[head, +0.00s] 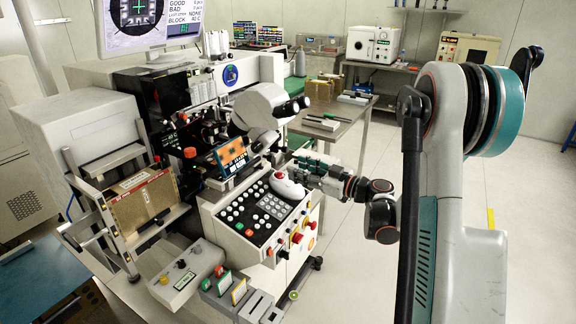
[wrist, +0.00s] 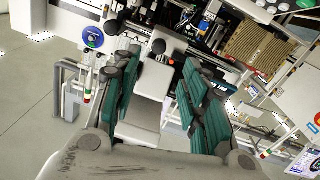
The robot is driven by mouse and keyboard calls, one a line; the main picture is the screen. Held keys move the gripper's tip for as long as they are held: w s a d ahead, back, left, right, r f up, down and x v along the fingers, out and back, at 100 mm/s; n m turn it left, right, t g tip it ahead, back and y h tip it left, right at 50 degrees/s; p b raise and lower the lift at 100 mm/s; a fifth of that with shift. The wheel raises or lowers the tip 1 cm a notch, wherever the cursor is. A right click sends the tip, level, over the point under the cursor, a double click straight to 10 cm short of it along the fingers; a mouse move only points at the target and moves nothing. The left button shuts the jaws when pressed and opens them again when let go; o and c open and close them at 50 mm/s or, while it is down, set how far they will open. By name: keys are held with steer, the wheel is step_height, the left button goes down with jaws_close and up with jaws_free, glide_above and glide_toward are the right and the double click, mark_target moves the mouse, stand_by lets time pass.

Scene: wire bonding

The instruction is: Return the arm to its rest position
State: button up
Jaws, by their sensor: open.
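My gripper (head: 308,168) has green-padded fingers and hangs over the right part of the bonder's control panel (head: 250,232), beside a white rounded piece with a red button (head: 289,184). My arm reaches in from the right side of the head view. In the wrist view, my gripper (wrist: 160,66) shows its two green fingers spread wide apart. No object is clamped between them. A pale grey body with dark round parts (wrist: 146,105) shows in the gap, and I cannot tell how far behind the fingers it is.
The white microscope (head: 262,108) stands just behind my gripper. A brown magazine box (head: 146,200) sits at the machine's left. A metal table (head: 338,140) with tools and boxes stands behind. Open floor (head: 345,262) lies right of the machine.

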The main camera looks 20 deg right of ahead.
steer(key=shift+v, duration=1)
steer(key=shift+a, duration=0.1)
